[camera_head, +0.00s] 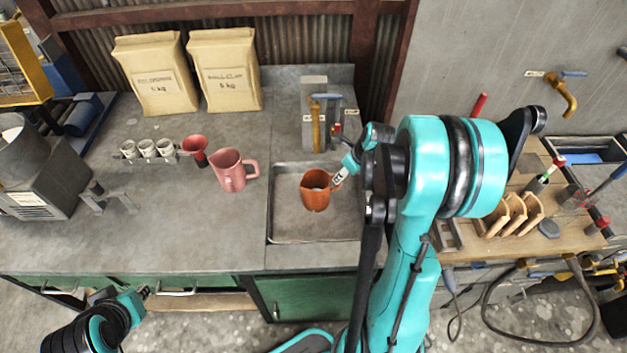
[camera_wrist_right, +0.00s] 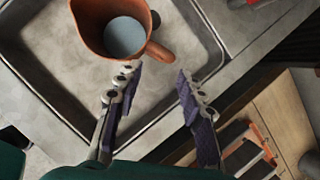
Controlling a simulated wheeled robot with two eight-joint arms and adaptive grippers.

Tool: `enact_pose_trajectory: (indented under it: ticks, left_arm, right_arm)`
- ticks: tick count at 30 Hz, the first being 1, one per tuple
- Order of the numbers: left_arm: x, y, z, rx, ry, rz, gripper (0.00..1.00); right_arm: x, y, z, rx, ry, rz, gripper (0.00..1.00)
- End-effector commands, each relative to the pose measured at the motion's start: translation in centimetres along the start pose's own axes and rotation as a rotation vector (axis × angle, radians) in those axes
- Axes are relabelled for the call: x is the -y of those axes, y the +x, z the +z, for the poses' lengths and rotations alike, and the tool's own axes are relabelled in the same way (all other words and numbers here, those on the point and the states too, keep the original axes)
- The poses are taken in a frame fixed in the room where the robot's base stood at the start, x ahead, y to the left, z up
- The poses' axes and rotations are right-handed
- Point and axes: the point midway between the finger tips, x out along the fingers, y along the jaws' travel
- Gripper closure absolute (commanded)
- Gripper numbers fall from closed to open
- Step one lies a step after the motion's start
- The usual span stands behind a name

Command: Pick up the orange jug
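The orange jug (camera_head: 314,198) stands upright in the shallow metal sink (camera_head: 281,228). In the right wrist view the jug (camera_wrist_right: 90,32) is at the top, with a grey round surface inside and its handle pointing toward my fingers. My right gripper (camera_head: 339,177) is just right of the jug at its handle side. In the wrist view my right gripper (camera_wrist_right: 157,76) is open and empty, its two fingers apart, with the handle end just ahead of the gap. My left gripper (camera_head: 146,292) is low at the left, below the counter's front edge, far from the jug; its opening is too small to make out.
A pink jug (camera_head: 231,171) stands left of the sink, with a red cup (camera_head: 195,149) and several small white cups beyond it. A tap (camera_head: 317,120) rises behind the sink. Two paper bags (camera_head: 225,70) stand at the back. A wooden rack (camera_head: 515,214) is at the right.

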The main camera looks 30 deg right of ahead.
Motion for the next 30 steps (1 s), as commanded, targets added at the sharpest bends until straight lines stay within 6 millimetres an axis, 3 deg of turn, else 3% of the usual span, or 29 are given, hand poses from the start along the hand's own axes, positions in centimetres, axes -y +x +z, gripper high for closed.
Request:
enact_pose_trajectory:
  ticks: [5, 19, 29, 30]
  left_arm:
    - [0.0, 0.2, 0.2, 0.000, 0.000, 0.000, 0.81]
    - [0.0, 2.2, 1.6, 0.000, 0.000, 0.000, 0.81]
    - [0.0, 2.2, 1.6, 0.000, 0.000, 0.000, 0.81]
    - [0.0, 2.2, 1.6, 0.000, 0.000, 0.000, 0.81]
  right_arm:
    - [0.9, 1.6, -0.6, -0.002, 0.108, 0.007, 0.61]
    - [1.3, 7.9, -0.6, -0.002, 0.106, 0.006, 0.61]
    - [1.3, 8.5, -0.6, -0.002, 0.106, 0.005, 0.61]
    - [1.3, 8.5, -0.6, -0.002, 0.106, 0.005, 0.72]
